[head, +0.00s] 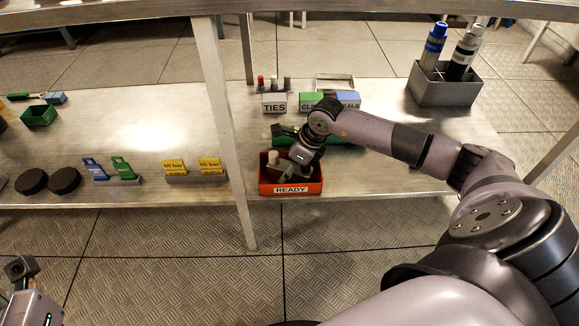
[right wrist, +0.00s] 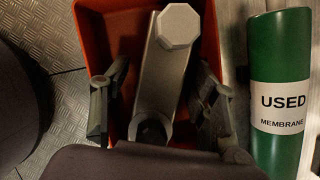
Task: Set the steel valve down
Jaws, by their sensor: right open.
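The steel valve (right wrist: 165,75), a grey body with an octagonal end, lies in the red READY bin (right wrist: 97,25). In the head view, its pale end (head: 273,158) shows above the far left part of the bin (head: 291,190). My right gripper (right wrist: 160,105) is open, with one finger on each side of the valve and gaps showing beside it. In the head view, the right gripper (head: 288,167) reaches down into the bin and hides part of its inside. My left gripper (head: 22,270) is at the lower left, partly in view; its jaws are unclear.
A green USED MEMBRANE cylinder (right wrist: 275,90) lies just beside the bin. Behind stand a TIES box (head: 275,103) and other labelled boxes. A grey holder (head: 445,88) with two bottles is at the back right. A shelf post (head: 222,120) stands left of the bin.

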